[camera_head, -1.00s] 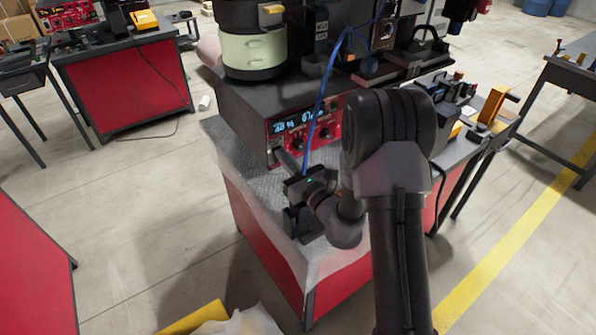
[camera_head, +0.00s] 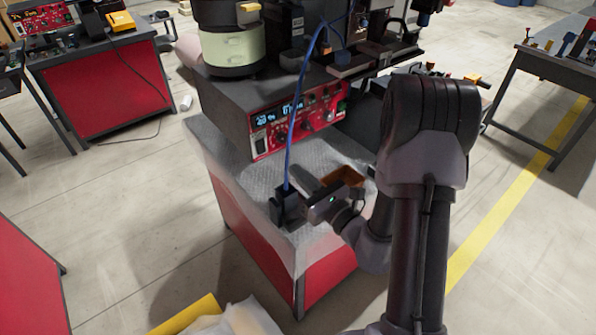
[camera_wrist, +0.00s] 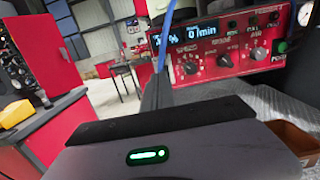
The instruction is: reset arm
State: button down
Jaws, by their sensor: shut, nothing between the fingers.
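My arm (camera_head: 428,145) rises on the right of the head view and bends down to the left. My gripper (camera_head: 302,180) is shut and empty. It hangs over the grey top of the red workbench (camera_head: 215,150), in front of the red control panel (camera_head: 300,122). In the wrist view, the dark gripper body with a lit green light fills the bottom, and the shut fingers (camera_wrist: 157,88) point toward the panel (camera_wrist: 222,48). Its display reads 0 /min. I cannot tell the exact gap between fingertips and panel.
A small brown bin (camera_head: 343,177) sits on the bench beside my gripper. A blue cable (camera_head: 294,130) hangs in front of the panel, close to the gripper. A bowl feeder (camera_head: 230,42) stands above. Open floor (camera_head: 130,215) lies to the left.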

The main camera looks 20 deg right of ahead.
jog(key=s+a+r+n+g+y, duration=0.5)
jog(key=s+a+n+g, duration=0.25)
jog(key=a, duration=0.25)
jog(key=s+a+r+n+g+y, duration=0.4)
jog(key=s+a+r+n+g, duration=0.15)
jog(key=a+n, duration=0.35)
jog(key=s+f+n+g+h, duration=0.35)
jog(key=s+n+h, duration=0.3)
jog(key=s, duration=0.55)
jog(key=d+r+n+t+h, duration=0.3)
jog(key=d+n+t+h, duration=0.1)
jog(key=d, duration=0.5)
jog(key=shift+w+d+r+n+h, duration=0.3)
jog(key=shift+n+h, duration=0.2)
jog(key=shift+h, duration=0.75)
